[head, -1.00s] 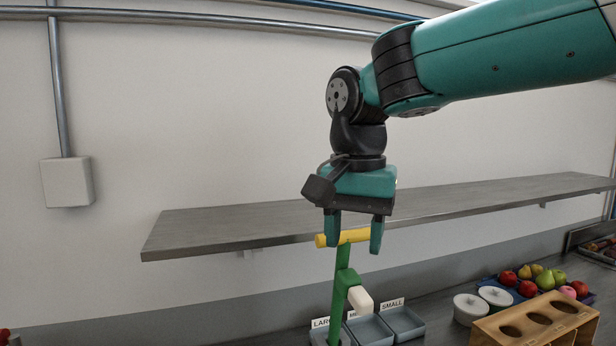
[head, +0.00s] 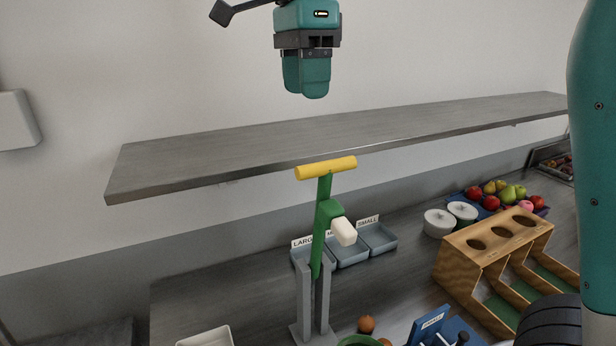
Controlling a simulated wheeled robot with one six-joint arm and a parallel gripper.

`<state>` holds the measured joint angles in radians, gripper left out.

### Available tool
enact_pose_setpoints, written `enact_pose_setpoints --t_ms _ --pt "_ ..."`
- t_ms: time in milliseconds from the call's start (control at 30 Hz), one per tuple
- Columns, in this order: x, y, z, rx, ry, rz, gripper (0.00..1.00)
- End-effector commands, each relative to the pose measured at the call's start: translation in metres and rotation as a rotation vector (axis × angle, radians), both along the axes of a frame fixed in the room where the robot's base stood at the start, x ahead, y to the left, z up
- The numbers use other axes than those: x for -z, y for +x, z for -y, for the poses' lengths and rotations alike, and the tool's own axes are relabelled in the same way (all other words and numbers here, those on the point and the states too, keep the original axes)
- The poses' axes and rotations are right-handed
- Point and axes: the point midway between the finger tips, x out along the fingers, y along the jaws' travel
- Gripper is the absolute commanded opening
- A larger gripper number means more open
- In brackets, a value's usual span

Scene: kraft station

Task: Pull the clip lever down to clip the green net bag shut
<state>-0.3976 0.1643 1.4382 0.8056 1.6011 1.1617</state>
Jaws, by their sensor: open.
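The clip lever is a green upright bar (head: 321,225) with a yellow cross handle (head: 327,168) on top and a white block on its side. It stands raised between two grey posts (head: 304,295) on a grey base. My gripper (head: 306,88) is above the yellow handle, clear of it and empty; its fingers are seen nearly edge-on. A green rim at the bottom edge (head: 360,341) may be part of the net bag, but most of it is cut off.
A long grey shelf (head: 250,145) runs along the wall behind the lever. Grey trays labelled by size (head: 377,238), white lidded pots (head: 438,222), a wooden rack (head: 480,238) and a blue fruit tray stand to the right. A white tray (head: 207,337) is front left.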

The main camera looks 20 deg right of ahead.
Motion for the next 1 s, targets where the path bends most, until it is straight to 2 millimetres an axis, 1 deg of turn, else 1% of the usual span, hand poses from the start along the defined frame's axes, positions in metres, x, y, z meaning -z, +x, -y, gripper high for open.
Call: enact_pose_setpoints --t_ms 33,400,600,800,1000 --pt "0.018 -0.001 0.000 -0.001 0.000 0.000 0.49" --pt "0.077 -0.004 0.001 0.001 0.000 0.000 0.49" --pt "0.105 -0.006 0.001 0.000 0.000 0.001 0.49" --pt "0.120 -0.007 0.001 0.001 0.000 0.001 0.49" --pt "0.122 -0.007 0.001 0.000 0.000 0.000 0.49"
